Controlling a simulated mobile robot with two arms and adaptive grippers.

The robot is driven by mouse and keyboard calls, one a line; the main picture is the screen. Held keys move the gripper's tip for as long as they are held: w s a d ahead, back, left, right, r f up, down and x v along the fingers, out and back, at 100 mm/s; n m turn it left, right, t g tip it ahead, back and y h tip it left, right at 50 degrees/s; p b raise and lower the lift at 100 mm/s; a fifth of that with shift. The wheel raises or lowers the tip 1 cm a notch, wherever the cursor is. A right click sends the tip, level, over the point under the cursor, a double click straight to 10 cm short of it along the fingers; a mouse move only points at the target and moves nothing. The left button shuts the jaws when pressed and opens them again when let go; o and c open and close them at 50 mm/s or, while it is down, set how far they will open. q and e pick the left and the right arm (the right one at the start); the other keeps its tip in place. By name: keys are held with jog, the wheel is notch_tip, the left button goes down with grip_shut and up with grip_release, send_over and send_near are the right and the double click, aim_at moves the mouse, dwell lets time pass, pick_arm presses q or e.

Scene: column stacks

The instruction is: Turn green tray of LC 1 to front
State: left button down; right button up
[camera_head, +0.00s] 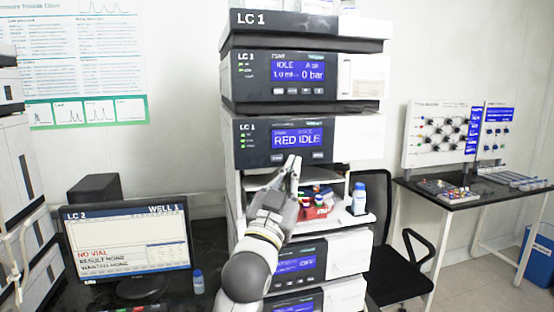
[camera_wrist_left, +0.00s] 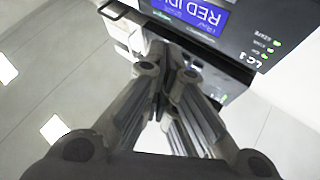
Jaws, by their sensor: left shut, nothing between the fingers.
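The LC 1 stack (camera_head: 304,20) stands in the middle of the head view. The screen (camera_head: 297,138) of its module above the open bay reads "RED IDLE"; in the left wrist view this screen (camera_wrist_left: 200,14) is upside down. In the bay below, a red tray (camera_head: 317,212) faces out with several coloured caps around it. I cannot make out the green tray; my arm covers part of the bay. My left gripper (camera_head: 294,160) is shut and empty, pointing up in front of this module's lower edge. In the wrist view its fingers (camera_wrist_left: 157,82) are together. My right gripper is out of view.
A black chair (camera_head: 398,262) and a side table (camera_head: 475,192) are at right.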

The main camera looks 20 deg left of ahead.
aim_at(278, 159)
pick_arm(q)
jog(key=shift+w+a, duration=0.1)
dwell(0.3)
jog(key=shift+w+a, duration=0.8)
jog(key=shift+w, duration=0.4)
jog(key=shift+w+a, duration=0.8)
jog(key=shift+w, duration=0.35)
jog(key=shift+w+a, duration=0.8)
jog(key=shift+w, duration=0.4)
jog(key=shift+w, duration=0.15)
jog(key=shift+w+a, duration=0.2)
jog(key=shift+a, duration=0.05)
jog(key=shift+w+a, duration=0.2)
jog(key=shift+w, duration=0.15)
jog(key=shift+s+d, duration=0.5)
jog(key=shift+s, duration=0.2)
